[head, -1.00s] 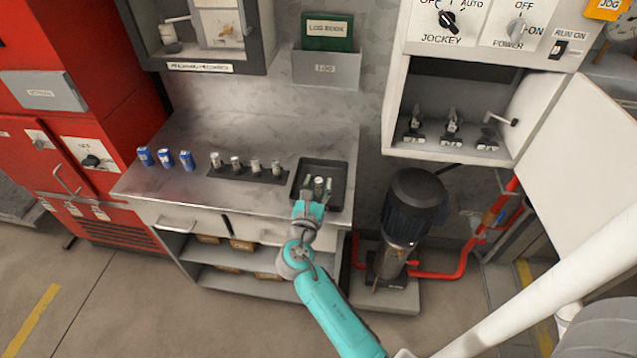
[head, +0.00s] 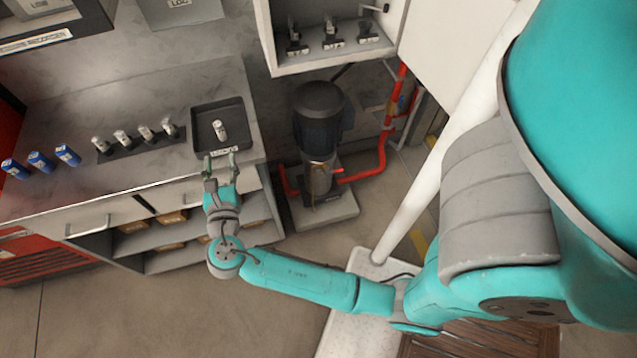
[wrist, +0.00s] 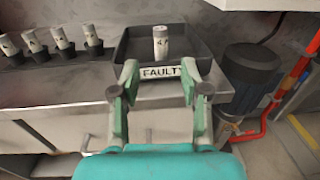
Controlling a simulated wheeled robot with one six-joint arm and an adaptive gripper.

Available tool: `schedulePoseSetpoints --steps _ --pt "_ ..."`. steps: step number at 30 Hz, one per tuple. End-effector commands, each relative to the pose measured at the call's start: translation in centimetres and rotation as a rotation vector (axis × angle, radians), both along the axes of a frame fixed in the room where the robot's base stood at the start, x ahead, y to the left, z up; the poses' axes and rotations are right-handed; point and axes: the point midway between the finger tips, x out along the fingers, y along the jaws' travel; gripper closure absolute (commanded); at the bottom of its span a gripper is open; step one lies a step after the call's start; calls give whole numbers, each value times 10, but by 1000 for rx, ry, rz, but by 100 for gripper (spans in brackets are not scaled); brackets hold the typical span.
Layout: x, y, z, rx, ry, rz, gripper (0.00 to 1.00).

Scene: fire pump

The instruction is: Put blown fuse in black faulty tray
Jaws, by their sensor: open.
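The black faulty tray (head: 238,106) sits at the right end of the steel bench, its FAULTY label showing in the wrist view (wrist: 205,52). A pale grey fuse (head: 220,131) is inside it, apparently upright; it also shows in the wrist view (wrist: 161,42). My gripper (head: 221,157) is open and empty, just in front of the tray's near edge. In the wrist view its two fingers (wrist: 158,80) stand apart on either side of the label, with the fuse beyond them.
Several grey fuses (head: 122,138) stand in a black rack left of the tray. Blue fuses (head: 40,161) stand farther left. An open cabinet (head: 345,55) with fuse holders hangs at the back right. A dark pump (head: 318,115) with red pipes stands right of the bench.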

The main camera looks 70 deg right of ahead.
Motion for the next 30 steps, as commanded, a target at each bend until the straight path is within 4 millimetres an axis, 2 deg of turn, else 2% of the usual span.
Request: schedulePoseSetpoints --steps 4,8,12,16,20,23,26,30 --pt "-14 3 -24 97 -33 63 54" --pt "-42 13 -62 309 -110 164 54" --pt "-81 32 -97 606 -221 251 54" --pt "-121 54 -117 900 -332 283 54" --pt "-164 77 -124 1206 -455 275 54" --pt "-196 94 -120 1443 -560 237 54" --pt "-227 109 -109 1677 -676 175 54" --pt "-267 127 -82 1994 -858 54 54"
